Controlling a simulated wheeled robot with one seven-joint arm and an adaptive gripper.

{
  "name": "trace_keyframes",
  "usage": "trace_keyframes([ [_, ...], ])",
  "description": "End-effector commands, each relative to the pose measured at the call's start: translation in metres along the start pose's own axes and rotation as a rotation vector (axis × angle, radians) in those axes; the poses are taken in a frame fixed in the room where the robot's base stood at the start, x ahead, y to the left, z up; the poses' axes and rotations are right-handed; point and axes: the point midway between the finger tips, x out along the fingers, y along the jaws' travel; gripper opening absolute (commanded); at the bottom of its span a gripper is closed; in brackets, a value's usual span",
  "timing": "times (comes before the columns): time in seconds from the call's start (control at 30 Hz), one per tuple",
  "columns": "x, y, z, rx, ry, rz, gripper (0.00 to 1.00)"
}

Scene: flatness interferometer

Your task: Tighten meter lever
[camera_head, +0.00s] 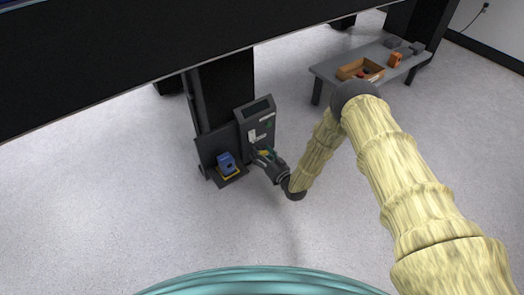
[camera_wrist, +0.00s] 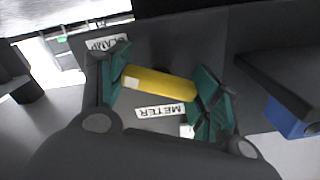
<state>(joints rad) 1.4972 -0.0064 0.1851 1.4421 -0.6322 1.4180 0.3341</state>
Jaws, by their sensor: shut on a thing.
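The yellow meter lever (camera_wrist: 160,83) lies slightly tilted across the wrist view, with a white patch near its left end. A METER label (camera_wrist: 160,112) shows upside down beside it. My gripper (camera_wrist: 163,88) has its green fingertips at the lever's two ends and is shut on it. In the head view my gripper (camera_head: 263,156) is at the front of the dark grey instrument panel (camera_head: 243,116), and it mostly hides the lever there. A CLAMP label (camera_wrist: 107,43) is upside down at upper left in the wrist view.
A blue block (camera_head: 227,162) sits on a yellow-edged base left of the panel; blue also shows at the wrist view's right (camera_wrist: 290,120). A dark beam (camera_head: 150,45) spans overhead. A grey bench (camera_head: 336,65) holds an orange tray (camera_head: 349,71). The floor in front is clear.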

Motion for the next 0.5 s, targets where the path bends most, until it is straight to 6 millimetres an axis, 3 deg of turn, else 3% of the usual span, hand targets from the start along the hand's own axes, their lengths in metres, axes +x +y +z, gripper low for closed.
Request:
trace_keyframes([
  [0.5, -0.0011, 0.0015, -0.0004, -0.351, -0.002, 0.003, 0.4],
])
